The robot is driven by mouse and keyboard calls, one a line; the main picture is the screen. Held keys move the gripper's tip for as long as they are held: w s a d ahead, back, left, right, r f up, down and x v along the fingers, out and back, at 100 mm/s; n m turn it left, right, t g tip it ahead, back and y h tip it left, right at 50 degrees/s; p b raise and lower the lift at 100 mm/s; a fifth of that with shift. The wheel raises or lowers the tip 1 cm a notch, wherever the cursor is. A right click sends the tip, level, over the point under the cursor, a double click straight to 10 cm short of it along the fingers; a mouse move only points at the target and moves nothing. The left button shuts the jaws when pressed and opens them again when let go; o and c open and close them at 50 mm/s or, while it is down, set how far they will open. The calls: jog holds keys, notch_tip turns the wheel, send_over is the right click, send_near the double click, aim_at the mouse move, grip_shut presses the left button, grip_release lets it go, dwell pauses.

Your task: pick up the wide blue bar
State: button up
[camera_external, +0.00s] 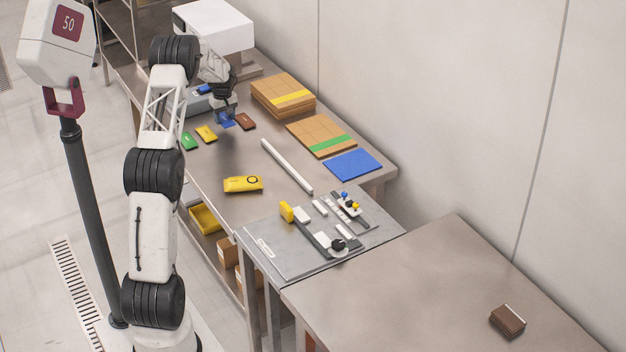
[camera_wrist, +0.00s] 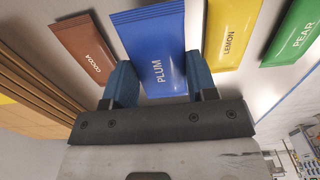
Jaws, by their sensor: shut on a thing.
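The wide blue bar (camera_wrist: 155,50), labelled PLUM, lies between the two blue fingers of my gripper (camera_wrist: 150,85) in the wrist view. The fingers touch its long edges near one end, and my gripper is shut on it. In the outside view, the blue bar (camera_external: 226,121) shows under my gripper (camera_external: 226,112), partly hidden by it. It looks larger and nearer than its neighbours in the wrist view; its exact height above the table is hard to tell.
A brown COCOA bar (camera_wrist: 87,47) lies on one side, a yellow LEMON bar (camera_wrist: 233,35) and green PEAR bar (camera_wrist: 293,35) on the other. Brown cartons (camera_external: 283,95) stand to the right. A white rod (camera_external: 287,166) and yellow case (camera_external: 243,184) lie nearer the front.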

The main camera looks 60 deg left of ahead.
jog(key=s+d, duration=0.3)
jog(key=d, duration=0.1)
jog(key=s+d+r, duration=0.1)
jog(key=s+d, duration=0.2)
jog(key=d, duration=0.1)
jog(key=s+d, duration=0.3)
jog(key=d, duration=0.1)
jog(key=shift+s+r, duration=0.15)
